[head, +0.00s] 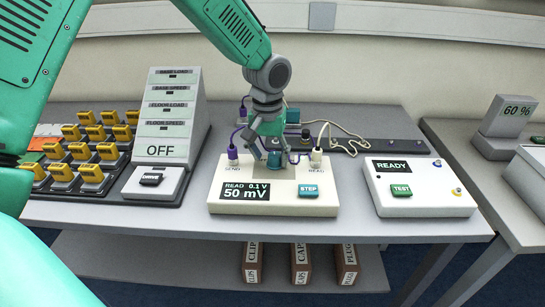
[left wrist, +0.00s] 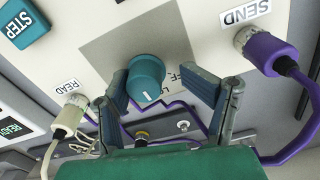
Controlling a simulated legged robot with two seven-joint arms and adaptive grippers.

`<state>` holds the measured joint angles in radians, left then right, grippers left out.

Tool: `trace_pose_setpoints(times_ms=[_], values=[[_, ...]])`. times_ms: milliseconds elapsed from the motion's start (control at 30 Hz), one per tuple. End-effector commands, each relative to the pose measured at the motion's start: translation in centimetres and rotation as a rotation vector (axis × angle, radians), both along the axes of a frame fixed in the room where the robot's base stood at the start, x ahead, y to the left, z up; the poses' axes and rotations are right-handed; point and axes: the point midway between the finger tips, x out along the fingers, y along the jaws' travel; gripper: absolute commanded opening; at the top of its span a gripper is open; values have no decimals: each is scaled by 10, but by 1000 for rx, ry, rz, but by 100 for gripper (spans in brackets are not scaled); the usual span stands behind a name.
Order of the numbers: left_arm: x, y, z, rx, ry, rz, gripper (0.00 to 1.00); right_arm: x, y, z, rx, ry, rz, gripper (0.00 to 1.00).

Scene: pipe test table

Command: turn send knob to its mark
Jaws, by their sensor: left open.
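The teal knob (left wrist: 146,75) stands on the cream test box (head: 225,178), between the SEND and READ plugs. In the left wrist view its white pointer line faces the bottom of the picture. A label beside it is partly hidden by a finger. My left gripper (left wrist: 153,80) is open, with one finger on each side of the knob and gaps visible. In the head view my left gripper (head: 263,146) hangs over the box from above, and the knob (head: 274,160) shows at its fingertips. The box display (head: 246,192) reads 50 mV. My right gripper is not in view.
A purple plug (head: 233,154) at SEND and a white plug (head: 316,157) at READ stand close beside the gripper, with cables running behind. The teal STEP button (head: 309,190) is in front. A READY box (head: 418,187) stands right, a drive panel (head: 165,130) left.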

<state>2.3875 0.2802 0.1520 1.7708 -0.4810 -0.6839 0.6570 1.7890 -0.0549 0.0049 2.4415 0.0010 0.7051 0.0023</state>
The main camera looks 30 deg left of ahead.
Motion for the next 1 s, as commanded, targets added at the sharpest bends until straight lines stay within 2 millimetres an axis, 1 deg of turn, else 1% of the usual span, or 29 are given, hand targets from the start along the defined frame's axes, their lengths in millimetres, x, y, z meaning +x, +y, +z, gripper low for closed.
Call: trace_pose_setpoints(times_ms=[300, 367, 400, 433, 467, 1000], values=[[-1, -14, 3, 22, 1, -4, 50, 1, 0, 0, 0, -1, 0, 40], [-1, -14, 3, 22, -1, -4, 28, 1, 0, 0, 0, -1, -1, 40], [-1, -14, 3, 20, -1, -4, 14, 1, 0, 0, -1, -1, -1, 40], [0, -13, 3, 17, -1, -4, 4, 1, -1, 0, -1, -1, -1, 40], [0, -13, 3, 16, -2, -4, 2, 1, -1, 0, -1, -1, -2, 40], [3, -9, 0, 13, -3, -3, 1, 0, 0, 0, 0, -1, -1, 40]])
